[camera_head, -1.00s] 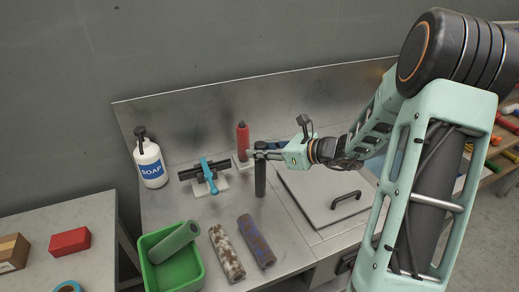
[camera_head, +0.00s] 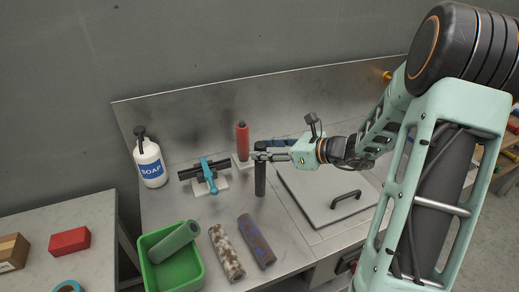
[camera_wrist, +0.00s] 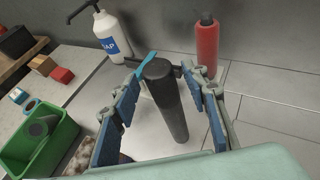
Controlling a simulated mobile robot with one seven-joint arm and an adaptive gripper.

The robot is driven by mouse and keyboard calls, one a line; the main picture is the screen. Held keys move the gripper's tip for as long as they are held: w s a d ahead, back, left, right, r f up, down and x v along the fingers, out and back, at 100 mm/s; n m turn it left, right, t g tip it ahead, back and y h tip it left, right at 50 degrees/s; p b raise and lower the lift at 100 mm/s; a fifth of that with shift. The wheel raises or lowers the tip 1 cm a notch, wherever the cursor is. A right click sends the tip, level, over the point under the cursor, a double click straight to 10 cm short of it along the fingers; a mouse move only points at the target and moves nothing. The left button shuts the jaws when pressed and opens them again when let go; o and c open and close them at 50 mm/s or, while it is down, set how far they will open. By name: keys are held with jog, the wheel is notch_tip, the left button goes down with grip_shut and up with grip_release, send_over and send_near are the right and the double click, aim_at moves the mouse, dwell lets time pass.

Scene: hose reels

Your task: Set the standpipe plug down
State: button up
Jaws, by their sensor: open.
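The standpipe plug appears to be the dark grey cylinder (camera_head: 260,180) standing upright on the metal worktop; it also shows in the wrist view (camera_wrist: 170,112). My gripper (camera_head: 262,154) is level with its upper part. In the wrist view my gripper (camera_wrist: 166,78) is open, with one blue-padded finger on each side of the cylinder. Gaps show between the pads and the cylinder, but I cannot tell whether the far tips touch it. The cylinder's foot seems to rest on the worktop.
A soap bottle (camera_head: 149,162) is at left. A green bin (camera_head: 196,272) and two stained rollers (camera_head: 226,250) (camera_head: 256,240) lie in front. A handled lid (camera_head: 312,192) is at right.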

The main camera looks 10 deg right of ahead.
jog(key=v, duration=0.9)
jog(key=shift+s+d, duration=0.25)
jog(key=shift+d, duration=0.05)
